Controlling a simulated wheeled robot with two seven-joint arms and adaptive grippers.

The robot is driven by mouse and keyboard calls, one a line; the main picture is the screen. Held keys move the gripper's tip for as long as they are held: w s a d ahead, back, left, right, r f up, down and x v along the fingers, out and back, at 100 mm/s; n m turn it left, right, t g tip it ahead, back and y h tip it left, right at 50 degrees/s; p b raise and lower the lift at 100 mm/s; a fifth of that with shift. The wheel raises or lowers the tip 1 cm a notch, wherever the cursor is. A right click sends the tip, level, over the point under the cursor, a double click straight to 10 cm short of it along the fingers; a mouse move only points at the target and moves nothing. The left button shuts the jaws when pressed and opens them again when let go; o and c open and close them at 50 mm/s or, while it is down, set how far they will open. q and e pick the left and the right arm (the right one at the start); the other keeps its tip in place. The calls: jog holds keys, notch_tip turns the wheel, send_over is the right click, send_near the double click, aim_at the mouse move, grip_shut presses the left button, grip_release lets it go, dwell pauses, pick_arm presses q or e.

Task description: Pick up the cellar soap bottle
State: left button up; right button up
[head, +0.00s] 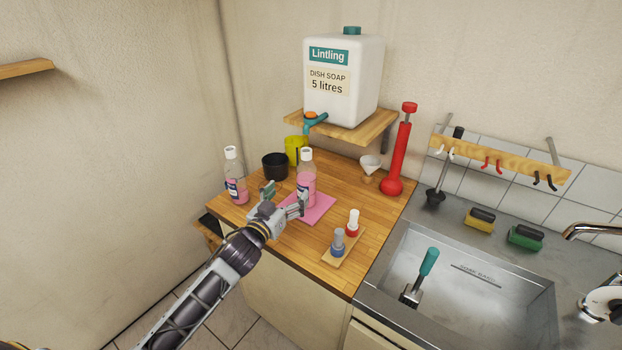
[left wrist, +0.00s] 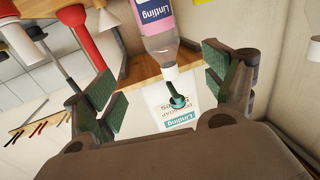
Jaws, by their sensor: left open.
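Two clear bottles of pink soap with white caps stand upright on the wooden counter. One bottle (head: 307,177) is on a pink mat (head: 317,212); the other bottle (head: 235,177) is at the left edge. Which one is the cellar soap bottle I cannot tell. My left gripper (head: 286,196) is open and empty, just in front of the mat bottle, with one finger overlapping its lower part. In the upside-down left wrist view, a pink bottle (left wrist: 156,42) with a Lintling label shows beyond the open jaws (left wrist: 163,82), apparently untouched. My right gripper is not in view.
A black pot (head: 275,166) and yellow container (head: 295,149) stand behind. The large Lintling canister (head: 343,83) sits on a shelf above, its tap overhanging. A small tray (head: 342,252) with two small bottles and a red plunger-like tool (head: 398,155) are right; the sink (head: 470,285) lies beyond.

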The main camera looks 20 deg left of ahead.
aim_at(304, 174)
pick_arm(q)
jog(key=shift+w+d+p, duration=0.15)
jog(key=shift+w+d, duration=0.05)
jog(key=shift+w, duration=1.15)
jog(key=shift+w+d+p, duration=0.15)
jog(key=shift+w+d, duration=0.05)
jog(key=shift+w, duration=1.15)
jog(key=shift+w+d, duration=0.2)
jog(key=shift+w, duration=1.3)
jog(key=shift+w+d, duration=0.1)
jog(key=shift+w, duration=0.25)
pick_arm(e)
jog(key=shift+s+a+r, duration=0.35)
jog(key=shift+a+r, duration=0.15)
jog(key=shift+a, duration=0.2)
pick_arm(q)
jog(key=shift+w, duration=0.15)
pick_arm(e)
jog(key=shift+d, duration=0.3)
